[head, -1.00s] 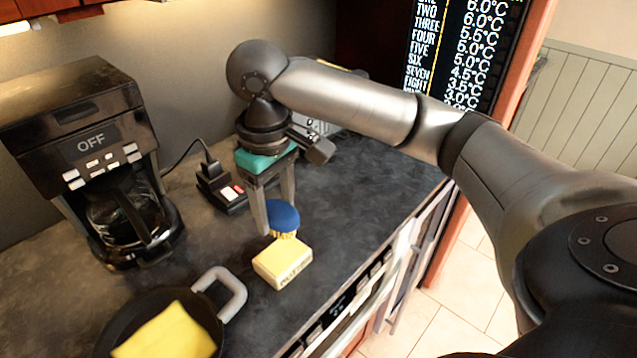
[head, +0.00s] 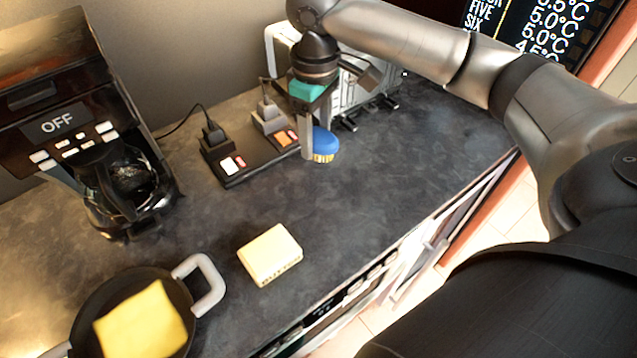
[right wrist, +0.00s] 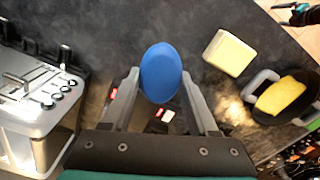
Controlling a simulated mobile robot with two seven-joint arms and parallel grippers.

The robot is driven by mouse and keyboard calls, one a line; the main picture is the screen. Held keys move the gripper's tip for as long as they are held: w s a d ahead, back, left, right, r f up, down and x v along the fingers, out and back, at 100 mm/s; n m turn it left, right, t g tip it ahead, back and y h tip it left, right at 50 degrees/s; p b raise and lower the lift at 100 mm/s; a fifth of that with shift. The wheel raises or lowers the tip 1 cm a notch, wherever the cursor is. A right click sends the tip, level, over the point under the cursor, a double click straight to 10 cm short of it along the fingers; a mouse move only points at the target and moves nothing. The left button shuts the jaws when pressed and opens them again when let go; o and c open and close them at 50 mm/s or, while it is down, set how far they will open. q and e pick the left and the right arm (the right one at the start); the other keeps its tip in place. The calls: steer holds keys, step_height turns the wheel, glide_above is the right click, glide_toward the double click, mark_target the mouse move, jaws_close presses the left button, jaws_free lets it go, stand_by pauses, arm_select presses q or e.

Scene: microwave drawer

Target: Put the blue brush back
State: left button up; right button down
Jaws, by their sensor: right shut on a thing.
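The blue brush (head: 324,142) has a blue rounded top and pale yellow bristles below. My right gripper (head: 309,150) is shut on it and holds it near the front end of the power strip, in front of the toaster. In the right wrist view the blue top (right wrist: 160,72) sits between the two fingertips (right wrist: 160,88). Whether the bristles touch the counter, I cannot tell. A small dark and teal part at the top right of the right wrist view may be my left gripper (right wrist: 300,13); its jaws are unclear. The head view does not show it.
A yellow block (head: 269,254) lies on the dark counter (head: 225,222). A pan (head: 102,297) with a yellow sponge-like slab (head: 142,322) is front left. A coffee maker (head: 62,105) stands left, a black power strip (head: 240,168) and silver toaster (head: 352,92) behind.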

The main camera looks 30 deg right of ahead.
step_height(320, 180, down, 15)
steer(key=shift+r+b, duration=0.15)
steer(key=shift+b, duration=0.85)
steer(key=shift+c, duration=0.8)
jaws_free()
steer(key=shift+r, duration=0.1)
step_height(320, 180, up, 12)
steer(key=shift+p, duration=0.95)
